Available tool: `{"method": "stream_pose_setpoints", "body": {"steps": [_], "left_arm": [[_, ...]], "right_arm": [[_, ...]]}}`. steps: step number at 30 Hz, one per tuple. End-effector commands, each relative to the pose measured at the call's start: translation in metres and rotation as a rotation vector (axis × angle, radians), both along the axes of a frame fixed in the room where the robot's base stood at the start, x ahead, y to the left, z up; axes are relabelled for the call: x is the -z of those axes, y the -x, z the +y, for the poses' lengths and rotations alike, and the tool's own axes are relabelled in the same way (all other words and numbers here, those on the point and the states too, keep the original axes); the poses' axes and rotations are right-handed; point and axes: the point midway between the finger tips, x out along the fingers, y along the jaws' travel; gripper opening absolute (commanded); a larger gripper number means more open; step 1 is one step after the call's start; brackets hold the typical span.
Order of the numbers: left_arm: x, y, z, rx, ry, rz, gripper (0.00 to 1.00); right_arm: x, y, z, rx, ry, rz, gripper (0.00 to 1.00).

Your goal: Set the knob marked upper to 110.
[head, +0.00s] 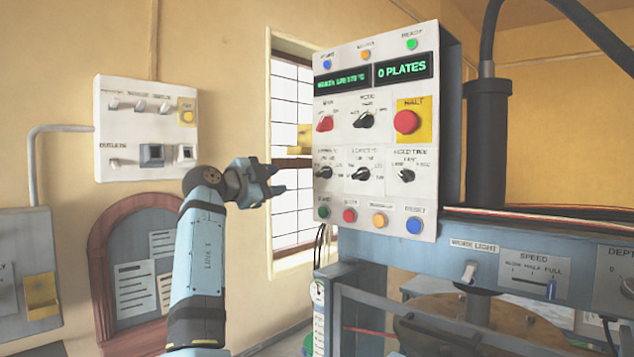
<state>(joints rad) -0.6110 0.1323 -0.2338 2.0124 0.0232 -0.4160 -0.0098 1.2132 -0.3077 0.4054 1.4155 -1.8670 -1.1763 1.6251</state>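The white control panel (388,150) faces me in the head view. Its lower row has three black knobs. The left knob (325,173) appears to be the one marked upper, but its small label and pointer are too blurred to read surely. The middle knob (362,174) appears to be marked lower, and the right knob (407,175) is marked hold time.
Above are a red knob (325,123), a mode knob (364,120) and a red halt button (405,122). Coloured buttons, including blue reset (414,226), line the bottom. The left display (341,78) is hard to read. A wall switch box (147,130) stands left.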

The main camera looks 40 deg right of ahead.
Motion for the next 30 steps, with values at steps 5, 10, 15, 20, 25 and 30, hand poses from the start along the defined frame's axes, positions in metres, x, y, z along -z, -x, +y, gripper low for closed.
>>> {"method": "stream_pose_setpoints", "body": {"steps": [5,10,15,20,25,30], "left_arm": [[-0.001,0.0,0.0,0.0,0.0,-0.001,0.43],[-0.007,0.0,0.0,0.001,-0.001,-0.006,0.43],[-0.013,-0.001,0.0,0.003,-0.003,-0.015,0.43],[-0.018,-0.001,0.0,0.006,-0.008,-0.022,0.43],[-0.018,0.001,0.001,0.009,-0.014,-0.02,0.43],[-0.015,0.003,0.002,0.011,-0.018,-0.015,0.43]], "right_arm": [[-0.013,0.005,-0.006,0.024,-0.006,-0.034,0.39],[-0.014,0.003,-0.031,0.024,-0.007,-0.032,0.39],[-0.014,-0.001,-0.068,0.023,-0.007,-0.033,0.39],[-0.015,-0.003,-0.1,0.023,-0.006,-0.032,0.39],[-0.013,-0.005,-0.125,0.022,-0.005,-0.031,0.39],[-0.012,-0.007,-0.135,0.02,-0.005,-0.032,0.39]]}}
